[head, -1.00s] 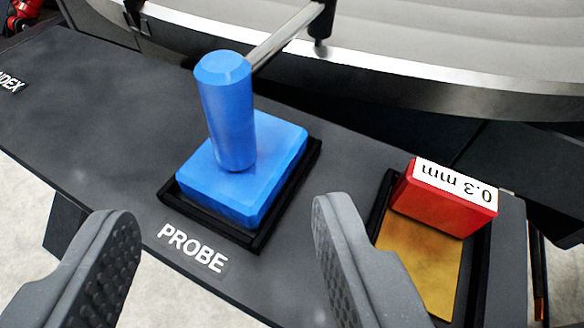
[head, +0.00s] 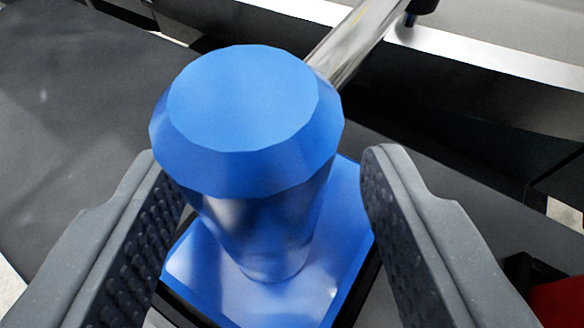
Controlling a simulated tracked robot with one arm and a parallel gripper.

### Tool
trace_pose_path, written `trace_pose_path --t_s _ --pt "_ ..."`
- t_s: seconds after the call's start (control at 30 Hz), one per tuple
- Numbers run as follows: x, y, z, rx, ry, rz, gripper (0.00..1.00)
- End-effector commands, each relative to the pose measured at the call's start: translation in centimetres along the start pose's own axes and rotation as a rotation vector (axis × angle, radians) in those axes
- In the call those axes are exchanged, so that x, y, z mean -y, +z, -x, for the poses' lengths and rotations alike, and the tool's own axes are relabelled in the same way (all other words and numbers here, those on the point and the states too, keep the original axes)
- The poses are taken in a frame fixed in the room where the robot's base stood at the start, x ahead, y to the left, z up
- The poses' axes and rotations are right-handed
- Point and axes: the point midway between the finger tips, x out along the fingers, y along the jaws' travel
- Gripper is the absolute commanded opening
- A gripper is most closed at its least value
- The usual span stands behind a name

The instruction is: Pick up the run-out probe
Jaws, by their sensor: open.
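The run-out probe (head: 255,215) is blue, with an upright post with a faceted top on a square base. A metal rod (head: 352,40) runs from behind the post toward the upper right. The base sits in a black-rimmed holder, now mostly hidden. My gripper (head: 268,165) is open, with one grey finger on each side of the post. The left finger is close to the post, and whether it touches cannot be told. A gap shows between the post and the right finger.
A red block (head: 558,302) shows at the lower right edge, beside the probe's place. The dark shelf (head: 60,120) is bare at the left.

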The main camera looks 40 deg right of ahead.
Motion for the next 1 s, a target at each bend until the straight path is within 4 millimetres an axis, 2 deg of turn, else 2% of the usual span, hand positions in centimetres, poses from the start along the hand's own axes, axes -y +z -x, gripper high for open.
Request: trace_pose_path --t_s 0.1,0.2,0.43,0.6,0.63,1.0 --pt "-0.1 0.1 -1.6 0.000 0.001 0.000 0.50" --pt "0.1 -0.1 -2.3 -0.003 -0.001 0.000 0.50" --pt "0.1 -0.1 -2.3 -0.002 -0.001 0.000 0.50" --pt "0.0 -0.1 -2.3 -0.002 -0.001 0.000 0.03" --pt "0.0 -0.1 -2.3 -0.002 -0.001 0.000 0.00" --pt "0.0 -0.4 -2.2 -0.003 -0.001 -0.001 0.00"
